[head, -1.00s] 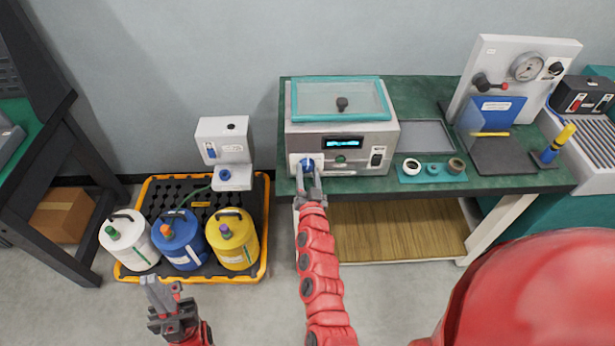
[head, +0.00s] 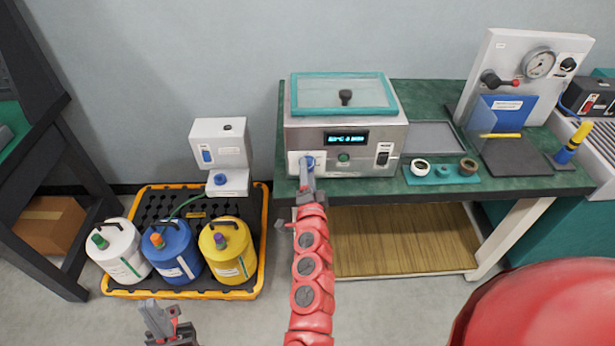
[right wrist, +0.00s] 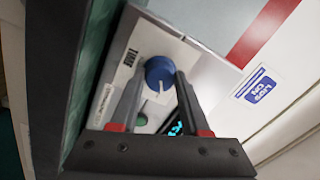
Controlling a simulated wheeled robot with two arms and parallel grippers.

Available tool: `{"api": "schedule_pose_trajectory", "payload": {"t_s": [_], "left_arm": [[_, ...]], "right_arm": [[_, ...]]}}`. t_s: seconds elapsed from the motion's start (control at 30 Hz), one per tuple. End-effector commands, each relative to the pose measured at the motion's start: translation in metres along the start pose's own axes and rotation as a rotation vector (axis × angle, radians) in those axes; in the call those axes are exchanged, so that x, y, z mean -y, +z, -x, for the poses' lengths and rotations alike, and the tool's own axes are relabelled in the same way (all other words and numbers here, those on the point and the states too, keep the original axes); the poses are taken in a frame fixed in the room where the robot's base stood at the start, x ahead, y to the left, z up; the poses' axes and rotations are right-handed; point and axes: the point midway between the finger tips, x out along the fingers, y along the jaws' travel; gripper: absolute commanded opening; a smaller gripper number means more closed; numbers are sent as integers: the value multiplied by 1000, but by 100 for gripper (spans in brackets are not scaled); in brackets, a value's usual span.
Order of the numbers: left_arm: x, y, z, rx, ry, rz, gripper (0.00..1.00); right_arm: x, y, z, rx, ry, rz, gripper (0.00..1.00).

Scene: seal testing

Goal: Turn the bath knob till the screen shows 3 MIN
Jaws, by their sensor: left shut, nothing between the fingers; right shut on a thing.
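The bath (head: 345,135) is a grey box with a teal-rimmed glass lid, standing on the green bench. Its blue knob (head: 309,163) is at the left of the front panel; in the right wrist view the knob (right wrist: 160,70) has a pale pointer line and a TIME label beside it. The screen (head: 346,138) is lit with cyan text, too small to read surely. My right gripper (right wrist: 160,84) is shut on the knob, one finger on each side. My left gripper (head: 160,311) is shut and empty, low over the floor, away from the bath.
A green button (head: 344,157) and a black switch (head: 383,154) sit right of the knob. A teal tray of rings (head: 441,174) lies right of the bath. Several jugs stand in a yellow-rimmed tray (head: 259,255) on the floor at left.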

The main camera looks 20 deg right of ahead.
Motion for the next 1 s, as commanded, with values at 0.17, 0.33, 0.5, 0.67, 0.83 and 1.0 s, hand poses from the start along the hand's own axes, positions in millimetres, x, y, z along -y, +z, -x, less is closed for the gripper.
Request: {"api": "schedule_pose_trajectory", "payload": {"t_s": [0.17,0.33,0.5,0.67,0.83,1.0], "left_arm": [[0,1,6,0,0,0,0],[0,1,7,0,0,0,0],[0,1,7,0,0,0,0],[0,1,7,0,0,0,0],[0,1,7,0,0,0,0],[0,1,7,0,0,0,0]], "right_arm": [[-1,0,0,-3,0,-52,0],[-1,0,0,-3,0,-75,0],[0,0,0,-4,0,-78,0],[0,0,0,-4,0,-78,0],[0,0,0,-4,0,-77,66],[0,0,0,-3,0,-77,76]]}}
